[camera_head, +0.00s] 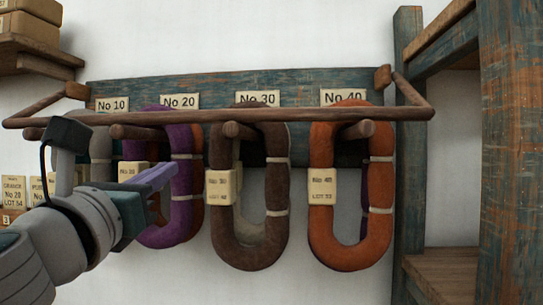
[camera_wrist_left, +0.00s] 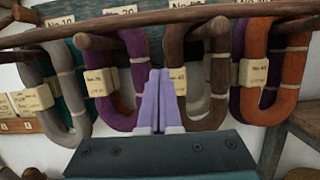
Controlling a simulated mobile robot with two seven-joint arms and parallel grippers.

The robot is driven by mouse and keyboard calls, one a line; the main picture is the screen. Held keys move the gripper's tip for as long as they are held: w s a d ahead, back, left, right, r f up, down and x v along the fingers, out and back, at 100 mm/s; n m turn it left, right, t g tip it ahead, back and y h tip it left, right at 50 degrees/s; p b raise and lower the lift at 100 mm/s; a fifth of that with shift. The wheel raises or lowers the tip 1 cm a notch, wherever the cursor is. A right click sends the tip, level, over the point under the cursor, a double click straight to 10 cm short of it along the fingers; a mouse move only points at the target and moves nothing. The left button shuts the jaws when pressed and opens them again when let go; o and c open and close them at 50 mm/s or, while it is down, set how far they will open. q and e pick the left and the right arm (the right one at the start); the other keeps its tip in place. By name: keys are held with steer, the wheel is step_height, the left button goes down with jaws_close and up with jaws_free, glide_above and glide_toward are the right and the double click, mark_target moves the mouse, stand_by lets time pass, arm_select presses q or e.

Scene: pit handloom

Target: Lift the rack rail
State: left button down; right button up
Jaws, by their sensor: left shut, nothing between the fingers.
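The rack rail (camera_head: 270,115) is a long brown wooden bar with bent ends. It runs level across the front of the peg board, over the hanging hanks, and joins blocks at both ends of the board. It also crosses the top of the left wrist view (camera_wrist_left: 160,16). My left gripper (camera_head: 168,171) is below the rail, in front of the purple hank (camera_head: 184,225). Its pale purple fingers (camera_wrist_left: 158,82) are shut with nothing between them and are apart from the rail. My right gripper is in neither view.
A brown hank (camera_head: 275,235) and an orange hank (camera_head: 320,225) hang on pegs under number labels; a grey hank (camera_wrist_left: 46,90) hangs at the left. A blue-painted post (camera_head: 409,180) and shelf frame stand at the right. Boxes (camera_head: 30,28) sit on an upper-left shelf.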

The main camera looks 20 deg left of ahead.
arm_select(q)
steer(key=w+a+r+p, duration=0.1)
steer(key=w+r+p, duration=0.4)
steer(key=w, duration=0.1)
steer(key=shift+w+a+r+p, duration=0.15)
steer(key=shift+r+p, duration=0.2)
stand_by(0.3)
